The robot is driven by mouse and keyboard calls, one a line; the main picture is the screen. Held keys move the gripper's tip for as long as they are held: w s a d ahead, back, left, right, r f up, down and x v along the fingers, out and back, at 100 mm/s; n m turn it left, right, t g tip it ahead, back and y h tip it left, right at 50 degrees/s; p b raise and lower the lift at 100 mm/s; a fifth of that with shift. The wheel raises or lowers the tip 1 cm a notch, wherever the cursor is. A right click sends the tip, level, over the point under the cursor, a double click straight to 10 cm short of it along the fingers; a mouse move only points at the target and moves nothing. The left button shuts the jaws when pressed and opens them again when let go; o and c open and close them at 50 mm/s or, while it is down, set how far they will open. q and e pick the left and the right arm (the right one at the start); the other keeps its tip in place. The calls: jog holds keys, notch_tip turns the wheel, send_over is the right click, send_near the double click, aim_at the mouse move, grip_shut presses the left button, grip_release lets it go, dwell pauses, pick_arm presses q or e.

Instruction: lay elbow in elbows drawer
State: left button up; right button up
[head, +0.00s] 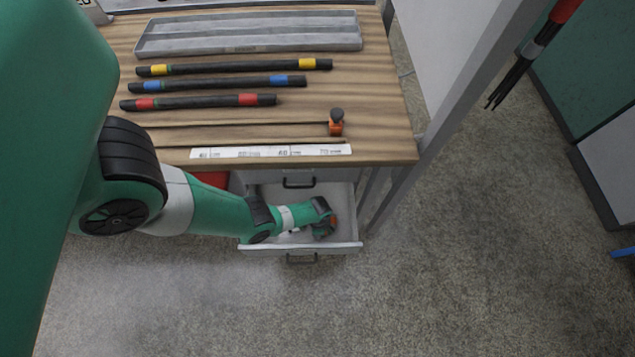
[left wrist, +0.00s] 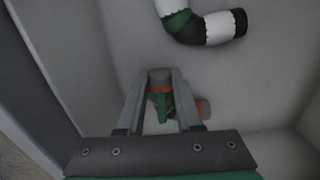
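The open drawer (head: 352,232) juts out below the table front. My left gripper (head: 329,224) is down inside it, seen past my green arm. In the left wrist view my left gripper (left wrist: 160,78) has its fingertips against both sides of an elbow (left wrist: 160,80) with grey ends, orange bands and a green middle. One leg of the elbow points right, partly behind the right finger. A little orange of it shows in the head view (head: 334,219). Another elbow (left wrist: 205,28), black, white and green, lies on the drawer floor. My right gripper is not in view.
The table holds a grey tray (head: 250,46), several banded black hoses (head: 220,66), a white label strip (head: 270,152) and an orange-and-black fitting (head: 336,124). A grey post (head: 450,120) stands right of the drawer. Red-topped dark hoses (head: 515,80) hang at upper right.

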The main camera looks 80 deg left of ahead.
pick_arm(q)
jog(key=o, duration=0.4)
notch_tip(320, 180, up, 12)
jog(key=p, duration=1.2)
jog(key=shift+w+r, duration=0.1)
jog(key=shift+r, duration=0.05)
